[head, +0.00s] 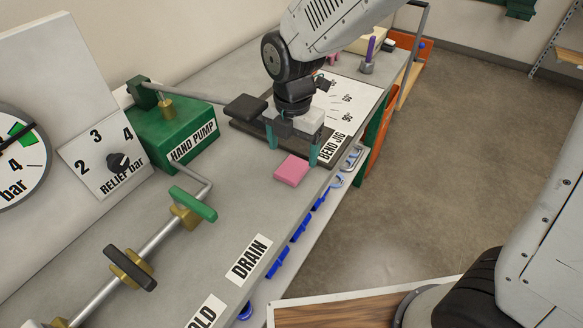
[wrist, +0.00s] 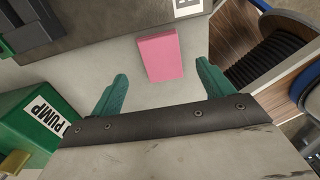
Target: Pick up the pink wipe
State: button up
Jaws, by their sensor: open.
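The pink wipe (head: 291,170) is a small flat block lying on the grey cart top, near its front edge and just in front of the bend jig. My gripper (head: 292,150) has teal fingers pointing down, spread apart and empty, above and slightly behind the wipe. In the wrist view the wipe (wrist: 160,56) lies ahead of the fingertips, between their lines, with a gap to it. The open gripper also shows there (wrist: 163,78), and the right finger is closer to the wipe than the left.
The green hand pump (head: 172,130) stands left of the gripper. The bend jig (head: 345,105) lies behind it. A pipe with a green valve handle (head: 195,204) runs along the left. Blue items (head: 300,228) sit along a ledge below the front edge. Bare cart top surrounds the wipe's left side.

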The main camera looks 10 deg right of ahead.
aim_at(293, 165)
notch_tip(293, 165, down, 4)
jog(key=shift+w+f, duration=0.1)
jog(key=shift+f, duration=0.15)
jog(key=shift+d, duration=0.1)
jog(key=shift+c, duration=0.3)
jog(key=c, duration=1.1)
jog(key=shift+o, duration=0.2)
jog(key=shift+r, duration=0.1)
